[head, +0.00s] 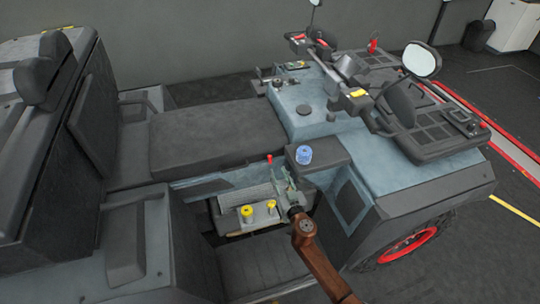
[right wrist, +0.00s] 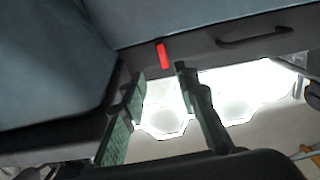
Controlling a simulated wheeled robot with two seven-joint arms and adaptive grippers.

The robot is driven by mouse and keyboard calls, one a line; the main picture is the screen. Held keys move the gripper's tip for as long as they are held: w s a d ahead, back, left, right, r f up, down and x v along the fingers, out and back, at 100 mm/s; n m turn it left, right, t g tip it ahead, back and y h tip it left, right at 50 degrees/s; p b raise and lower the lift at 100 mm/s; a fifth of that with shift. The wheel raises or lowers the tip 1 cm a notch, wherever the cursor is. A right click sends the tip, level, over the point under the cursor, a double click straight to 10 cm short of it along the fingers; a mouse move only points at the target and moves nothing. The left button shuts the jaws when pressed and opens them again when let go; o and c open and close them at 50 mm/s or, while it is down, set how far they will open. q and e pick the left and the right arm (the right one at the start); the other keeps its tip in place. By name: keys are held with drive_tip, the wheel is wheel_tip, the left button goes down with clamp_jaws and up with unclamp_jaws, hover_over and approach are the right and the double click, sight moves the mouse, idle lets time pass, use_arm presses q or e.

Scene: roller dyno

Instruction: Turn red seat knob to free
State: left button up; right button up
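The red seat knob (head: 269,158) is a small red peg at the side of the vehicle's seat area in the head view. In the right wrist view the red knob (right wrist: 163,55) stands out against a dark grey panel, just beyond the fingertips and roughly between them. My right gripper (head: 284,172) is at the end of the brown arm, close to the knob in the head view. In the right wrist view the right gripper (right wrist: 159,74) is open, its two green fingers apart with nothing between them. My left gripper is not in view.
A ledge with yellow knobs (head: 247,213) lies below the right gripper. A blue cap (head: 304,154) sits to its right. The dark seat cushion (head: 215,135) is behind and left. A dark handle (right wrist: 255,37) is on the panel right of the red knob.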

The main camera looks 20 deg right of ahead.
sight(271, 158)
drive_tip(key=w, duration=0.5)
drive_tip(key=w+b, duration=0.1)
drive_tip(key=w, duration=0.2)
drive_tip(key=shift+a+r, duration=0.35)
drive_tip(key=shift+a, duration=0.05)
drive_tip(key=shift+s, duration=0.1)
clamp_jaws()
